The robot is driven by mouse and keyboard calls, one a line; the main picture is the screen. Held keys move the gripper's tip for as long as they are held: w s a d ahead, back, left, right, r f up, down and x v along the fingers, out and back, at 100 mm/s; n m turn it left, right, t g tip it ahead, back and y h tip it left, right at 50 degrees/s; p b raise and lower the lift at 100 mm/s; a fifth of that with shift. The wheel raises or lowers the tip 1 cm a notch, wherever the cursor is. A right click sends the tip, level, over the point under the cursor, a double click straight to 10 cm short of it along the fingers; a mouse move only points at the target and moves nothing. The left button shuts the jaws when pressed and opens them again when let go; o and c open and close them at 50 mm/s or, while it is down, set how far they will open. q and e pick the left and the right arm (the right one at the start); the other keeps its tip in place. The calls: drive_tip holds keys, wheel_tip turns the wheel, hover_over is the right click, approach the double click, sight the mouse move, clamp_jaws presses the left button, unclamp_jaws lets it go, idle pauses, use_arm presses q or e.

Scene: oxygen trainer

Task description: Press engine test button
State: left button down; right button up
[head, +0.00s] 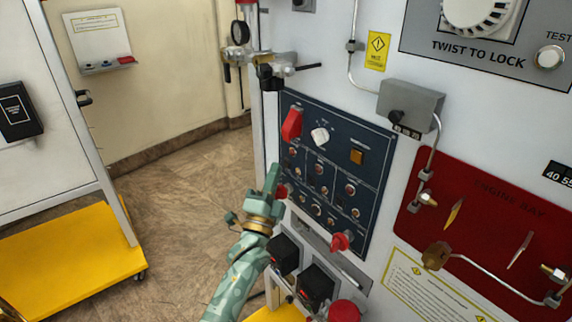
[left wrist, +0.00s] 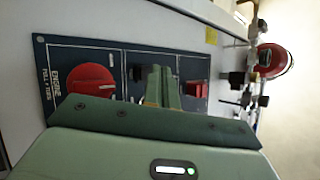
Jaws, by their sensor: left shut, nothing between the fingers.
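A dark blue control panel (head: 330,165) is on the light grey cabinet, with a red lever-like knob (head: 291,123), a white knob (head: 320,135), an amber square button (head: 357,156) and several small round controls. My left gripper (head: 273,178) is shut and empty at the panel's lower left edge, beside a small red knob; I cannot tell whether it touches. The left wrist view shows its closed fingers (left wrist: 162,86) in front of the panel, between a large round red control (left wrist: 90,80) with lettering including "ENGINE" and a smaller red control (left wrist: 196,89). A round silver button (head: 548,57) marked "TEST" is at top right.
A red board (head: 480,225) with metal pipes is right of the panel. A valve assembly (head: 275,70) is above left. A yellow-based cart (head: 75,265) stands left; tiled floor between is clear.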

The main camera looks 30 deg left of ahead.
use_arm(q)
drive_tip(key=shift+w, duration=0.1)
drive_tip(key=shift+w+d, duration=0.15)
drive_tip(key=shift+w, duration=0.15)
drive_tip(key=shift+w+d+b, duration=0.15)
drive_tip(key=shift+w+b, duration=0.15)
drive_tip(key=shift+w, duration=0.1)
idle(0.7)
drive_tip(key=shift+s+r, duration=0.1)
drive_tip(key=shift+r, duration=0.05)
drive_tip(key=shift+s+p, duration=0.35)
drive_tip(key=shift+p, duration=0.1)
drive_tip(key=shift+s, duration=0.2)
drive_tip(key=shift+a, duration=0.2)
drive_tip(key=shift+s, duration=0.1)
